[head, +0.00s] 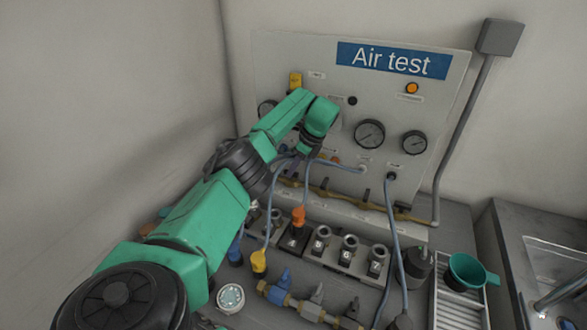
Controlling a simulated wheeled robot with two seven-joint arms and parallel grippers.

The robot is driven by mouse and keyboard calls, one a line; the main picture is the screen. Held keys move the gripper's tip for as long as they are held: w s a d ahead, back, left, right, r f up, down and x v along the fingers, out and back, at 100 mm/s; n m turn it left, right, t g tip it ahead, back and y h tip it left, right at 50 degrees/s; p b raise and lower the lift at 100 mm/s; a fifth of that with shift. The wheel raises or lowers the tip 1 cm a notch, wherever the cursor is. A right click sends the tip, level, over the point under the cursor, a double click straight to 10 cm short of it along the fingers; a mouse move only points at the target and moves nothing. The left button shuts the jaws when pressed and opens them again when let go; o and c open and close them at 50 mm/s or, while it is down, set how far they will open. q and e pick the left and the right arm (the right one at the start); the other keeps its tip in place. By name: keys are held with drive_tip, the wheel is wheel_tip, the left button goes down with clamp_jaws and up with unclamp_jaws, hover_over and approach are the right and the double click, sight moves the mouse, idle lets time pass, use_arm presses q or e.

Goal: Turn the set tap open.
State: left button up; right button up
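A light panel headed "Air test" (455,70) stands at the back wall. A brass pipe (345,198) with small dark fittings runs along its lower part. The labels are too small to read, so I cannot tell which is the set tap. My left gripper (306,148) is at the panel's lower left, above the brass pipe. Its fingers are dark and partly hidden by my wrist; their opening cannot be made out. My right gripper is not in view.
Gauges (369,134) (414,142) and an orange lamp (412,88) are on the panel. Blue hoses hang before it. A socket row (348,250), an orange-topped plug (298,216), a yellow plug (259,262) and a teal cup (466,270) crowd the bench. A sink is at right.

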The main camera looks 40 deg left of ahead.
use_arm(q)
drive_tip(key=shift+o, duration=1.2)
drive_tip(key=v, duration=1.4)
drive_tip(key=shift+r, duration=0.35)
drive_tip(key=shift+d, duration=0.1)
